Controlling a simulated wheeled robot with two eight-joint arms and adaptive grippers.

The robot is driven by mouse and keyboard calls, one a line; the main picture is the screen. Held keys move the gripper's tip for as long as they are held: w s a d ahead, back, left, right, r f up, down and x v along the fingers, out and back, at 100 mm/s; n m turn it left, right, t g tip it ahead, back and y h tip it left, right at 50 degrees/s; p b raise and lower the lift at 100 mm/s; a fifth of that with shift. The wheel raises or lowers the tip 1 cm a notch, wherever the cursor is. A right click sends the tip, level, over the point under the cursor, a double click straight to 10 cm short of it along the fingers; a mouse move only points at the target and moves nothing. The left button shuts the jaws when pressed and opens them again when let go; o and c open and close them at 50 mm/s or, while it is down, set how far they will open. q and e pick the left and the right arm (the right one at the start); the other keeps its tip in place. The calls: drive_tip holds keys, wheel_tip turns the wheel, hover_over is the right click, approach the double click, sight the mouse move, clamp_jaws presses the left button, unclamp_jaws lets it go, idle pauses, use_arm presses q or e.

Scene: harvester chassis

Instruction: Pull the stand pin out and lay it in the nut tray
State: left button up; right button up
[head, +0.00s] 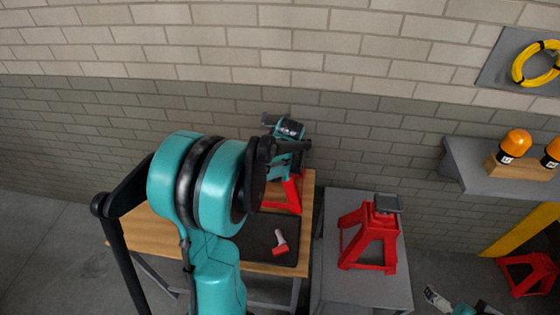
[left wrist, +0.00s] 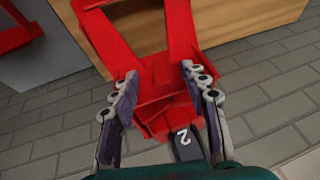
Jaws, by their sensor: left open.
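A red stand (head: 283,194) is on the wooden table, partly hidden behind my left arm. My left gripper (head: 290,168) is at the top of this stand. In the left wrist view my left gripper (left wrist: 160,76) is open, with one finger on each side of the red stand (left wrist: 163,95). A dark piece marked "2" (left wrist: 185,143) is at the stand's top, between the fingers. I cannot make out the stand pin. A dark flat tray or mat (head: 258,232) lies on the table; I cannot tell if it is the nut tray. My right gripper (head: 437,298) seems to show at the lower right.
A small red and white object (head: 280,244) lies on the dark tray or mat. A second red stand (head: 368,240) is on a grey table (head: 335,205) to the right. A grey wall shelf (head: 465,170) holds orange-topped items. A brick wall is behind.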

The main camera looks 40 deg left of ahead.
use_arm(q)
drive_tip(key=shift+b+x, duration=0.3)
drive_tip(key=shift+x, duration=1.45)
drive_tip(key=shift+r, duration=0.1)
clamp_jaws()
drive_tip(key=shift+s, duration=0.1)
drive_tip(key=s+d, duration=0.4)
drive_tip(key=s, duration=0.3)
